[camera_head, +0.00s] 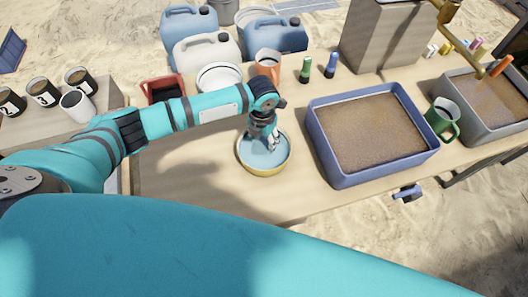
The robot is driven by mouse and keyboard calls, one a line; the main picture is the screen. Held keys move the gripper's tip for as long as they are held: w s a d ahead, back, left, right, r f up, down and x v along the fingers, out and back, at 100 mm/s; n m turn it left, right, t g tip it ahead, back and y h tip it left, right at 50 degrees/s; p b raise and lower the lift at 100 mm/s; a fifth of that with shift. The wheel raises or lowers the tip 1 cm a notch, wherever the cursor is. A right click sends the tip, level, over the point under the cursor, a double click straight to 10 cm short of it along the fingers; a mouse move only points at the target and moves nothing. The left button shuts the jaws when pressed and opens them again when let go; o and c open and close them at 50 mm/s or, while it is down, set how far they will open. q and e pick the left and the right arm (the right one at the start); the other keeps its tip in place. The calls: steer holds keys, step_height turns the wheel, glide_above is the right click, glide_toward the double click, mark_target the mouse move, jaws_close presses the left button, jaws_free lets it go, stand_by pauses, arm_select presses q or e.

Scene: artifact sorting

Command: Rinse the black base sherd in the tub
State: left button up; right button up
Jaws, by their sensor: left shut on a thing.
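The tub (244,163) is a round yellow bowl with pale blue water, standing near the front edge of the table. My left gripper (268,143) reaches down over it from above, its fingertips inside the rim at or near the water. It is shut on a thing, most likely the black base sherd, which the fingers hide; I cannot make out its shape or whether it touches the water. My right gripper is not in view.
A blue tray of brown soil (314,140) stands right of the tub, with a green mug (443,119) beyond it. Behind are an orange mug (267,65), a white bowl (219,77) and a dark red bin (161,88). Bare table lies left of the tub.

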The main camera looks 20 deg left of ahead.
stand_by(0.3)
arm_select(q)
steer(key=shift+w+r+p, duration=0.1)
steer(key=shift+r+p, duration=0.4)
step_height(320, 180, up, 7)
steer(key=p, duration=0.6)
steer(key=shift+p, duration=0.35)
steer(key=shift+r, duration=0.1)
step_height(320, 180, up, 5)
steer(key=p, duration=0.5)
glide_above(262, 142)
steer(key=shift+d, duration=0.1)
stand_by(0.3)
